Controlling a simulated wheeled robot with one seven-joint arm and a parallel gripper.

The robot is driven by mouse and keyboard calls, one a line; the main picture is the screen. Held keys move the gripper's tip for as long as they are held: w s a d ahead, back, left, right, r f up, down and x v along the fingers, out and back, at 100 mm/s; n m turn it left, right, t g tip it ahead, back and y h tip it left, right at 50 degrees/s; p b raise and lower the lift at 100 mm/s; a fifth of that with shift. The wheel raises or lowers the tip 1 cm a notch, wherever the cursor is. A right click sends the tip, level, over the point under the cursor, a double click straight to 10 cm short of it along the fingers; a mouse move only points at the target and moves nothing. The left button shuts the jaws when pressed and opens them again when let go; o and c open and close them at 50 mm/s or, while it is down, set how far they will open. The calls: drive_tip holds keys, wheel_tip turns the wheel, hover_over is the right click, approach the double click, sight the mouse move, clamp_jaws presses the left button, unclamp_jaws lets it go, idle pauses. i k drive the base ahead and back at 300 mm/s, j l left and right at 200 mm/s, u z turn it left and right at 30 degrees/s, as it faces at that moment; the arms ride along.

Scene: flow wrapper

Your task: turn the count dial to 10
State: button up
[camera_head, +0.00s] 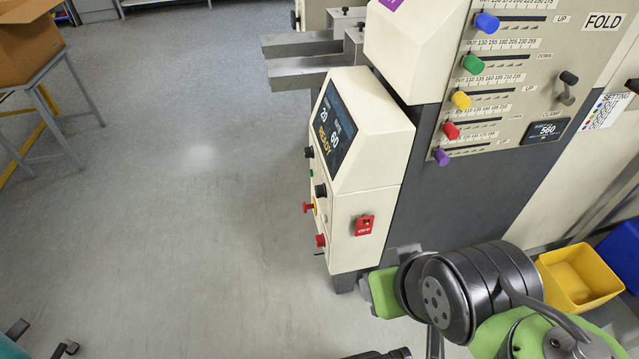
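The machine's control box (372,165) stands in the middle of the head view. Its slanted display (335,125) reads 20, 60 and READY. Two black knobs sit on its left face, an upper knob (309,152) and a lower knob (321,190). I see this face at a steep angle, so I cannot read labels or tell which knob is the count dial or where it points. My arm (465,290) is at the lower right, in front of the machine's base. My gripper's fingers do not show.
A red emergency button (307,207), another red button (320,240) and a red OFF switch (364,224) are on the control box. Coloured slider knobs (463,99) are on the panel behind. A yellow bin (578,277) stands at right.

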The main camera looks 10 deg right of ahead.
sight(309, 150)
drive_tip(key=i+j, duration=0.15)
drive_tip(key=i, duration=0.15)
drive_tip(key=i+j+u, duration=0.4)
drive_tip(key=i+j, duration=0.2)
drive_tip(key=j, duration=0.35)
drive_tip(key=i+j+u, duration=0.4)
drive_tip(key=i+j, duration=0.35)
